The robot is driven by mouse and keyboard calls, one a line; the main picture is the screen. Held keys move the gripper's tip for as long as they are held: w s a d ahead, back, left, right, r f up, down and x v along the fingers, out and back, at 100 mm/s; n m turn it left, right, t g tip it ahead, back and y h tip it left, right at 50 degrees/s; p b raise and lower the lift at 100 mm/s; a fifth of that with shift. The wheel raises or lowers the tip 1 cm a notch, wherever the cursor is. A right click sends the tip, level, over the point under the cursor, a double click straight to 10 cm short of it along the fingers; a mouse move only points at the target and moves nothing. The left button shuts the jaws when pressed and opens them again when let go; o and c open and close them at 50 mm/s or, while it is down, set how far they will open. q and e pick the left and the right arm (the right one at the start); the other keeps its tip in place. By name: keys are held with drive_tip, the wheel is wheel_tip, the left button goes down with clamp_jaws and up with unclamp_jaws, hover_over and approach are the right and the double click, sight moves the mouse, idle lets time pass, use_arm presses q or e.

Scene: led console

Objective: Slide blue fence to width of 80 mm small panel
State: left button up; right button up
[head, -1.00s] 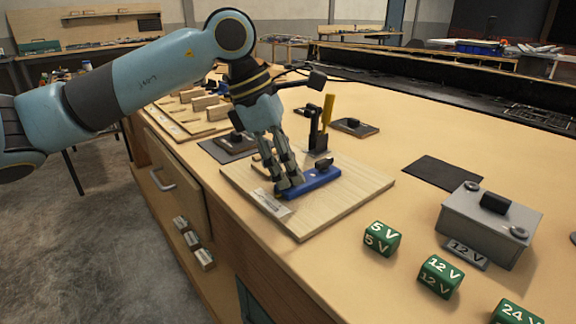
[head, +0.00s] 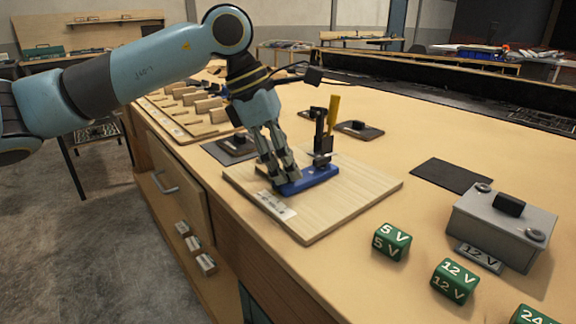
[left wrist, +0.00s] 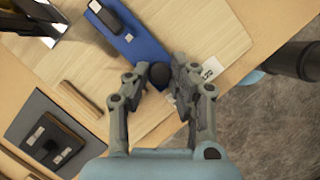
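The blue fence (head: 318,179) lies on a pale wooden board (head: 350,205), and it also shows in the left wrist view (left wrist: 140,40). A black block (head: 322,161) sits on its far part. My left gripper (head: 285,184) points down at the fence's near end. I cannot tell which piece is the small panel. My right gripper is not in view.
A black upright clamp with a yellow handle (head: 333,112) stands just behind the fence. A white label (head: 276,206) lies at the board's near left. Green voltage blocks (head: 392,242) and a grey box (head: 500,225) stand to the right. Wooden pieces on a tray (head: 190,115) lie at the back left.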

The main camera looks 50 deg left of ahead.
use_arm(q)
drive_tip(key=o, duration=0.4)
drive_tip(key=shift+a, duration=0.35)
drive_tip(key=shift+o, duration=0.2)
drive_tip(key=shift+d, duration=0.15)
drive_tip(key=shift+r, duration=0.3)
wheel_tip(320, 180, up, 9)
drive_tip(key=shift+r, duration=0.2)
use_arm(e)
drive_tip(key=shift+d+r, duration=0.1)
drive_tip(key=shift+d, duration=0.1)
